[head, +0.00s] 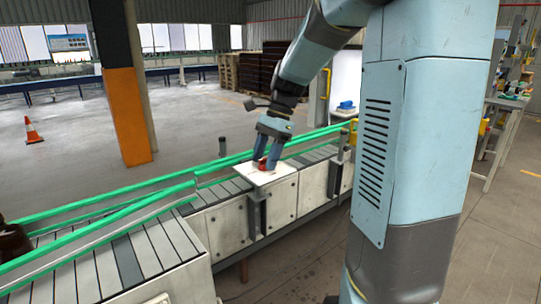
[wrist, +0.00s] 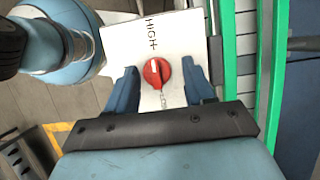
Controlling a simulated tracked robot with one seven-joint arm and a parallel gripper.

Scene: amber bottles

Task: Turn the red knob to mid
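The red knob (wrist: 157,74) sits on a white panel (wrist: 122,42) in the wrist view. The panel reads HIGH near its top and LOW below the knob. A pale mark on the knob appears to lie on its upper side, toward HIGH; its exact angle is hard to tell. My gripper (wrist: 160,80) is open, with one blue finger on each side of the knob and a visible gap on both sides. In the head view, my gripper (head: 265,162) points down over the white panel (head: 284,176), and the red knob (head: 262,164) shows small between the fingers.
The panel stands at a conveyor (head: 146,250) with green rails (head: 110,212). An orange and black pillar (head: 127,115) stands behind it, with a traffic cone (head: 32,131) at the far left. A cluttered workbench (head: 508,100) is at the right.

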